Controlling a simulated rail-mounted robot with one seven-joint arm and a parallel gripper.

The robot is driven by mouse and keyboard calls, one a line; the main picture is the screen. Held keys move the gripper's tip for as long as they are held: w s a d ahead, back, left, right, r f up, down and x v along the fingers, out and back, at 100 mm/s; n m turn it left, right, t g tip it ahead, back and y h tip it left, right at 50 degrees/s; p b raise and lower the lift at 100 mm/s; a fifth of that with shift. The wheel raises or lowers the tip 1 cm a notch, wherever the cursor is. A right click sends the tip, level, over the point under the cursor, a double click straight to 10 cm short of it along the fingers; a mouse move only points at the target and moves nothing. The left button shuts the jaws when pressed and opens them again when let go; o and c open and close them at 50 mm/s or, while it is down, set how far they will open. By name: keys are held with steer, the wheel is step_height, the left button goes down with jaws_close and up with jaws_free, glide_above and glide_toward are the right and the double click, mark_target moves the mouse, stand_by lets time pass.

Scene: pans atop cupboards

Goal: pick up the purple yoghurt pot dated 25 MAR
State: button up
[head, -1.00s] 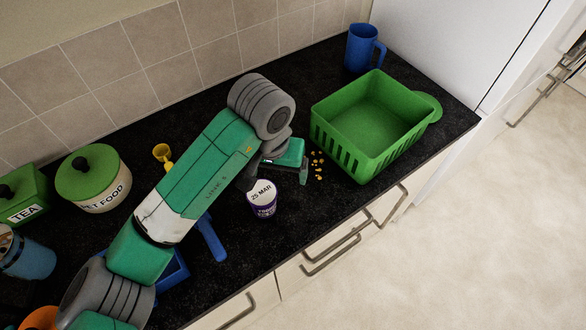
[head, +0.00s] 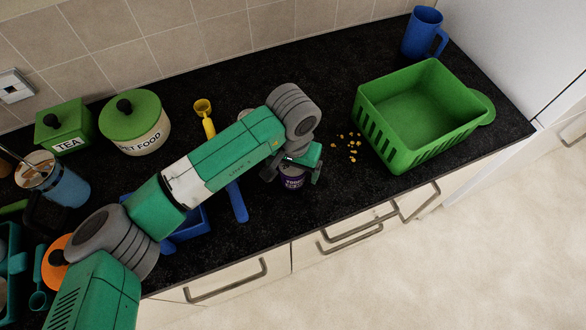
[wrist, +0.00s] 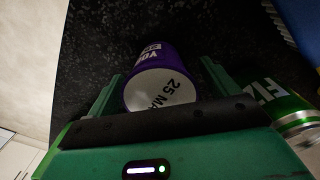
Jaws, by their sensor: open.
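The purple yoghurt pot (head: 292,182) stands upright on the black worktop near its front edge. In the head view my gripper (head: 294,170) is at the pot's top and hides most of its lid. In the wrist view the pot (wrist: 152,62) shows a white lid reading "25 MA", with the rest cut off by my gripper's body. The pot lies between my two open green fingers, one on either side. I cannot tell whether either finger touches it.
A green-labelled fizzy drink can (wrist: 285,108) is close to the right finger in the wrist view. A green basket (head: 375,125) stands to the right, with yellow crumbs (head: 350,147) beside it. A blue-handled item (head: 238,203) lies left of the pot.

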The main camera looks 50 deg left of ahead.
steer(key=c, duration=1.2)
step_height(320, 180, up, 10)
steer(key=shift+r, duration=0.1)
